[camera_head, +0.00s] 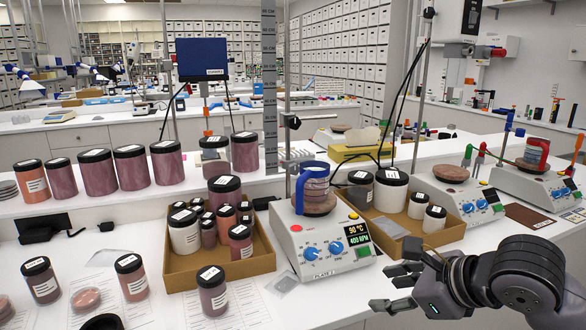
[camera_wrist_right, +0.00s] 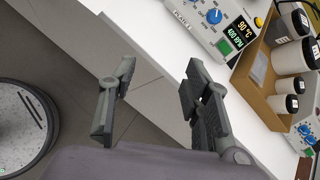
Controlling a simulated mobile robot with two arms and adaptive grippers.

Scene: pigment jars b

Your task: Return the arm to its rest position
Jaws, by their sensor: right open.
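My right gripper (camera_head: 392,287) is at the lower right of the head view, over the front of the white bench. Its fingers point left, and it is open and empty. In the right wrist view its two fingers (camera_wrist_right: 155,95) are spread apart over the bench's front edge, with only floor and bench between them. It touches no jar or device that I can see. My left gripper is in neither view.
Behind the gripper stands a hot plate (camera_head: 318,257) with a blue-handled container (camera_head: 313,186). A box (camera_head: 456,232) of white jars is behind it. A cardboard box (camera_head: 182,273) of pigment jars and several loose jars (camera_head: 41,280) stand left. Bench front (camera_wrist_right: 160,62) is bare.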

